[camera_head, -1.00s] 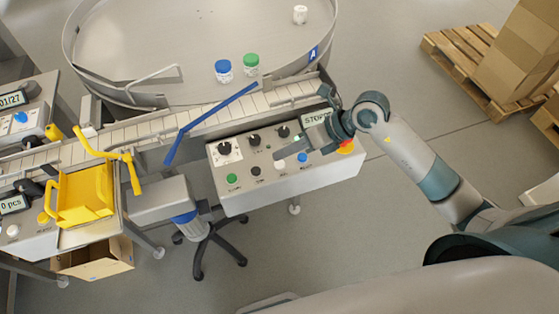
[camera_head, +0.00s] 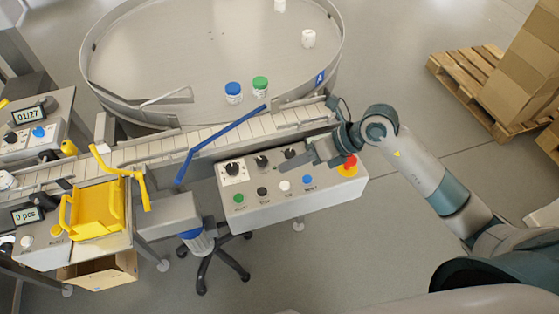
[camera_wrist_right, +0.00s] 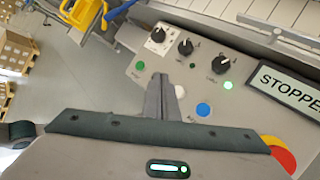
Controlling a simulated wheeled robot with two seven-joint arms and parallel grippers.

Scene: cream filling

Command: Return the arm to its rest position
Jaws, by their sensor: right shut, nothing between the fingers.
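My right arm reaches in from the right in the head view. Its gripper (camera_head: 283,168) is over the control panel (camera_head: 335,190), with its fingers together and nothing held. In the right wrist view the closed fingers (camera_wrist_right: 163,80) point toward the panel's knobs and buttons, among them a green button (camera_wrist_right: 139,65) and a blue button (camera_wrist_right: 203,110). I cannot tell the exact gap between fingertips and panel. The display (camera_wrist_right: 292,90) reads "STOPPE", cut off at the picture's edge; the gripper hides it in the head view. My left gripper is out of view.
A red-and-yellow emergency button (camera_head: 348,166) is close beside my right wrist. The conveyor (camera_head: 215,138) and round table (camera_head: 215,45) lie behind the panel. A blue-lidded jar (camera_head: 233,92) and a green-lidded jar (camera_head: 260,88) stand on the table. Open floor lies right of the panel.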

